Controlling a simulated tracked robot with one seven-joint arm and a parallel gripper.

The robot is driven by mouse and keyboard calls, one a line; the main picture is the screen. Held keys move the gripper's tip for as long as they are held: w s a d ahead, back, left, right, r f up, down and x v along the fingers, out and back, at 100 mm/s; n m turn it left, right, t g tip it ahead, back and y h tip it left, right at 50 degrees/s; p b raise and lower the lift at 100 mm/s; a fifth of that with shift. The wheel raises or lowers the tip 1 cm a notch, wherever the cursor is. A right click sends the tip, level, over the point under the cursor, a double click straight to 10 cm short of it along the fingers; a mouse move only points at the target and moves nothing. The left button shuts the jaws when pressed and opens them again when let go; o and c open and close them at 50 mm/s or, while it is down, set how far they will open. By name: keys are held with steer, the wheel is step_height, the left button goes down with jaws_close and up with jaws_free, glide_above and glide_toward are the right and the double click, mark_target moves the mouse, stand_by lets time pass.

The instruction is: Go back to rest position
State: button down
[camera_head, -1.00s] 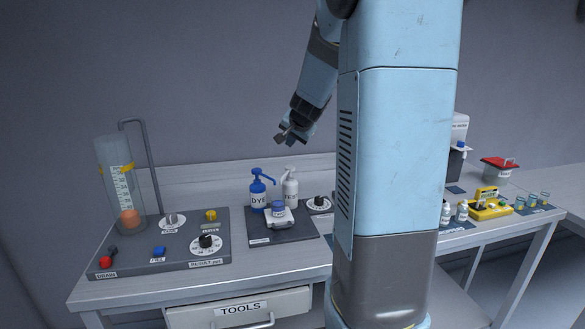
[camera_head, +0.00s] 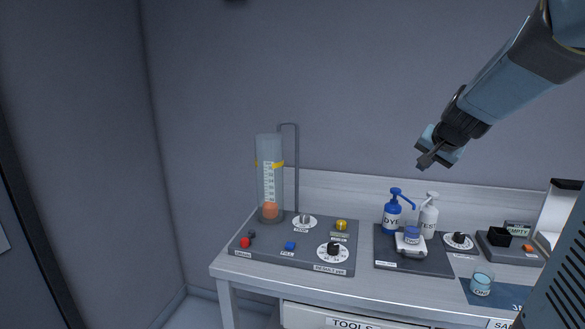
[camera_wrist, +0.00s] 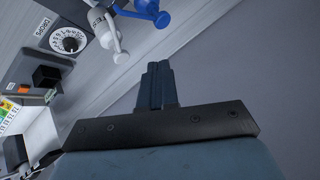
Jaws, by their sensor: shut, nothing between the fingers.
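My gripper (camera_head: 424,160) hangs in the air above the back part of the bench, over the blue DYE pump bottle (camera_head: 392,212) and the white pump bottle (camera_head: 429,216). Its fingers are together and hold nothing. In the wrist view my gripper (camera_wrist: 158,66) shows as two dark fingers side by side, with the plain wall beyond. The blue pump head (camera_wrist: 160,16) and the white pump (camera_wrist: 112,40) show at the top of that view, apart from the fingers.
The bench (camera_head: 240,282) holds a control panel (camera_head: 345,266) with a tall clear cylinder (camera_head: 266,180), knobs and buttons. A clear beaker (camera_head: 481,284) stands at the right. The space left of the bench is open.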

steer(key=s+a+n+g, duration=0.1)
steer(key=s+a, duration=0.3)
steer(key=s, duration=0.5)
steer(key=s+a+n+g, duration=0.1)
steer(key=s+a+n, duration=0.2)
steer(key=s, duration=0.5)
steer(key=s+a+f+n+g, duration=0.1)
steer(key=s+a+n, duration=0.3)
steer(key=s, duration=0.5)
steer(key=shift+s+a, duration=0.3)
steer(key=shift+s, duration=0.05)
steer(key=shift+f, duration=0.1)
stand_by(1.5)
